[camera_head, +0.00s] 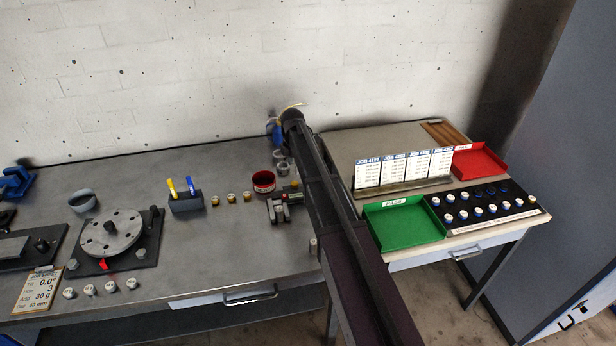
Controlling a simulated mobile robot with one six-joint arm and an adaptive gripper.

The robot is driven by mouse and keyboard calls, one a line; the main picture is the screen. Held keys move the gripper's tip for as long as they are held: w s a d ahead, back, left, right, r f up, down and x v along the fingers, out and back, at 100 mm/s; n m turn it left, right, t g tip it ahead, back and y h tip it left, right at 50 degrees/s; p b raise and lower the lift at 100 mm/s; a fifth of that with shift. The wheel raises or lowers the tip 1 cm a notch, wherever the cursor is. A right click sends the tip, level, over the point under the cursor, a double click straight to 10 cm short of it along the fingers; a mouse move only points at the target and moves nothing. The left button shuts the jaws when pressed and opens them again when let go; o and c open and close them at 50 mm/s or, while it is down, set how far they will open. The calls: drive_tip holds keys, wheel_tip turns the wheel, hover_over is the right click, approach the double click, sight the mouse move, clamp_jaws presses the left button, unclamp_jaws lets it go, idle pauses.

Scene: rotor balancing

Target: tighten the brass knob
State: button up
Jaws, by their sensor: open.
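I cannot make out a brass knob with certainty. A grey rotor disc (110,233) with holes and a centre hub sits on a dark base plate (140,252) at the left of the bench, with a red pointer (106,265) at its front edge. Small dark and metal fittings stand on the plate beside the disc; their colour is too small to tell.
More weights (89,290) and a clipboard card (36,292) lie in front. Green (405,226) and red (478,162) trays are right.

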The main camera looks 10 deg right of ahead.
drive_tip(key=shift+r+p, duration=2.75)
drive_tip(key=shift+r, duration=0.35)
drive_tip(key=s+r+m+p, duration=0.2)
drive_tip(key=s+m, duration=0.9)
drive_tip(key=s, duration=0.8)
drive_tip(key=shift+s+d+m, duration=0.15)
drive_tip(key=shift+d+m, duration=0.1)
drive_tip(key=shift+m, duration=0.05)
drive_tip(key=shift+r, duration=0.1)
drive_tip(key=s+m, duration=0.8)
drive_tip(key=s, duration=0.6)
drive_tip(key=shift+d+m, duration=0.15)
drive_tip(key=shift+m, duration=0.15)
